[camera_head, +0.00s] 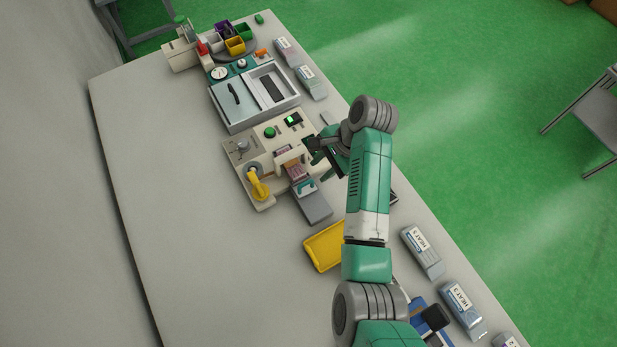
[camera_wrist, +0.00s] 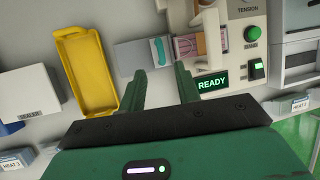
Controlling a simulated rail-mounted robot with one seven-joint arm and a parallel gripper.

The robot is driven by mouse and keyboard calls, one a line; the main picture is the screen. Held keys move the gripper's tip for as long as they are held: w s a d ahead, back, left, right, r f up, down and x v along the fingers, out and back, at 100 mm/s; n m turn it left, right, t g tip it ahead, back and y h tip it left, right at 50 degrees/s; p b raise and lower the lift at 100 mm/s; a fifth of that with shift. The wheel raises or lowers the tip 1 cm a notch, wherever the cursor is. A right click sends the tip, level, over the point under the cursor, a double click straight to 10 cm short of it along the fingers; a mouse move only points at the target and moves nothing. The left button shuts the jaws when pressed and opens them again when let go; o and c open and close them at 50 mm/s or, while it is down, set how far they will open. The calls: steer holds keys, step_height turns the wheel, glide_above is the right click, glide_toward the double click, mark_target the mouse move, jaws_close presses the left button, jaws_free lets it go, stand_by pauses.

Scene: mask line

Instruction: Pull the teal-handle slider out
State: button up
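The slider (camera_head: 316,208) is a grey plate with a teal handle (camera_head: 305,187), at the front of the beige machine (camera_head: 240,166). In the wrist view the slider (camera_wrist: 131,55) and its teal handle (camera_wrist: 158,50) show just beyond my fingertips. A pinkish piece (camera_wrist: 187,46) lies next to the handle on the machine side. My gripper (camera_wrist: 160,72) is open and empty, its two dark green fingers apart. In the head view my gripper (camera_head: 325,160) hangs beside the machine, to the right of the handle. I cannot tell its height above the handle.
A yellow tray (camera_head: 323,247) lies below the slider in the head view. The machine has a yellow lever (camera_head: 257,184), a green button (camera_head: 270,132) and a lit READY display (camera_wrist: 212,82). Labelled packs (camera_head: 421,250) line the right table edge. The table's left side is clear.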

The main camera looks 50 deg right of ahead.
mark_target(306, 183)
steer(key=b+x, duration=0.1)
steer(key=x, duration=0.6)
steer(key=shift+w+a+f, duration=0.1)
steer(key=shift+a+f, duration=0.05)
steer(key=shift+f, duration=0.15)
steer(key=shift+c, duration=0.2)
jaws_close()
